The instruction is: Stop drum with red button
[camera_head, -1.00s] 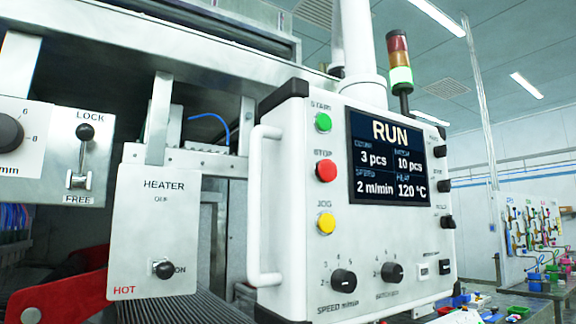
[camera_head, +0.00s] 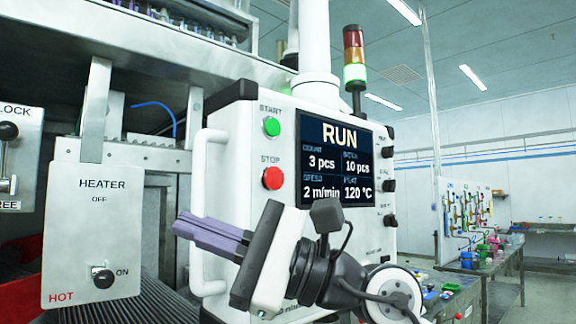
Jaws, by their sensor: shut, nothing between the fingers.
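The red STOP button (camera_head: 272,178) is on the left side of the white control panel (camera_head: 232,190), below the green START button (camera_head: 271,126). The screen (camera_head: 336,160) reads RUN, 3 pcs, 10 pcs, 2 m/min, 120 °C. My gripper (camera_head: 180,224) is in front of the panel's lower part, its purple fingers shut and pointing left. It is lower and to the left of the red button and apart from it in the picture. My gripper and arm hide the JOG button and the lower knobs. The drum itself cannot be made out.
A white vertical handle (camera_head: 200,205) stands out from the panel's left edge, behind my fingertips. Left of it hangs the HEATER plate (camera_head: 97,235), marked HOT, with its lever at ON. The signal tower (camera_head: 354,62) glows green at its bottom.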

